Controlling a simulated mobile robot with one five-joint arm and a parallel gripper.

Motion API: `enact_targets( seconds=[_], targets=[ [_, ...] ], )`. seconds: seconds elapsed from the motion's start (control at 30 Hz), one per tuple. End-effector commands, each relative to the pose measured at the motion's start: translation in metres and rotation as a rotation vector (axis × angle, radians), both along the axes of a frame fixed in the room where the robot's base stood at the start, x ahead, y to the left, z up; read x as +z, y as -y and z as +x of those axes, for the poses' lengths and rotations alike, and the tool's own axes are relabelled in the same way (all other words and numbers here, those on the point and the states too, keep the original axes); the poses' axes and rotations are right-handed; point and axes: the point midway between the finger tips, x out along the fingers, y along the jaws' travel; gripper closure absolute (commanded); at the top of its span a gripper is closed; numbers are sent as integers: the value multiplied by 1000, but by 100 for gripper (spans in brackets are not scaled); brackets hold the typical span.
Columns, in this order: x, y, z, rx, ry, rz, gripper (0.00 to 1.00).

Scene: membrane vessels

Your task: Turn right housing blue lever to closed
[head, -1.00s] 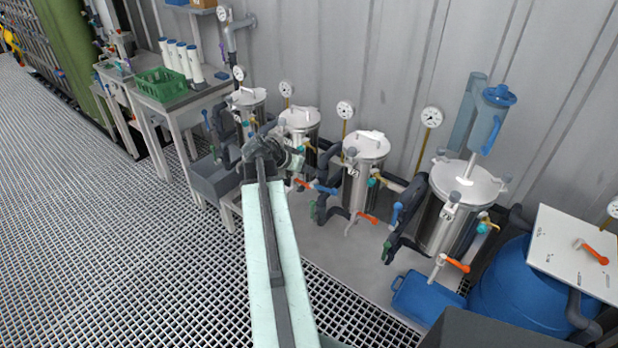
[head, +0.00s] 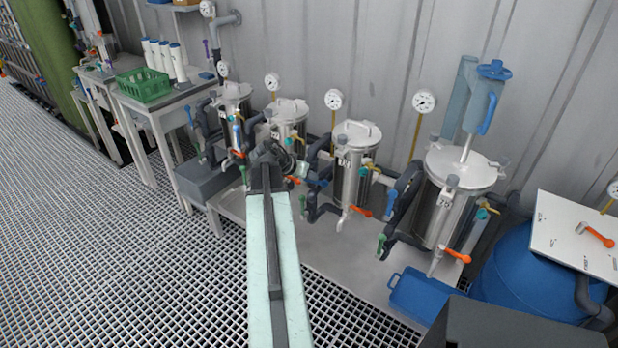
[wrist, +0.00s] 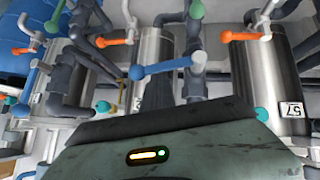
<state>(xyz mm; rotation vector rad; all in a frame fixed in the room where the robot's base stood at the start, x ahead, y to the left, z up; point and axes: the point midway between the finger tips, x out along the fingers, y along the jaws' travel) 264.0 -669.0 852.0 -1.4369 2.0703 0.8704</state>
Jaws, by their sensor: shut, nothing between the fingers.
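The right housing (head: 440,205) is the largest of the steel vessels in the head view, with a lid and a gauge. A blue lever (head: 391,203) hangs on the dark pipework at its left side, pointing roughly downward. My gripper (head: 298,170) is shut and empty, left of the third vessel and well away from that lever. Its fingertips are hard to make out. In the wrist view, a blue lever (wrist: 165,68) lies across the middle, just beyond my gripper's body, with a gap between them. I cannot tell which housing it belongs to.
Orange levers (head: 457,256) stick out from the vessel fronts. A green lever (head: 381,244) sits low by the right housing. A blue tank (head: 510,275) is at right. Grating floor (head: 120,270) is clear at left.

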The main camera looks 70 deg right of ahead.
Motion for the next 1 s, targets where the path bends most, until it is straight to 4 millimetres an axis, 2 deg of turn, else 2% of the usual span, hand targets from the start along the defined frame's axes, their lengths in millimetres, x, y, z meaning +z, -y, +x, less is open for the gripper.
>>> enact_targets(
  seconds=[0.17, 0.27, 0.6, 0.73, 0.9, 1.0],
  targets=[
    [-7, -3, -7, -1, 79, -21, 100],
    [-19, -5, -11, -1, 132, -34, 100],
    [-15, -3, -10, 1, 129, -34, 100],
    [-1, -4, -9, 3, 129, -34, 100],
    [36, -5, -6, 6, 130, -33, 100],
    [48, -23, -4, 9, 129, -33, 100]
  ],
)
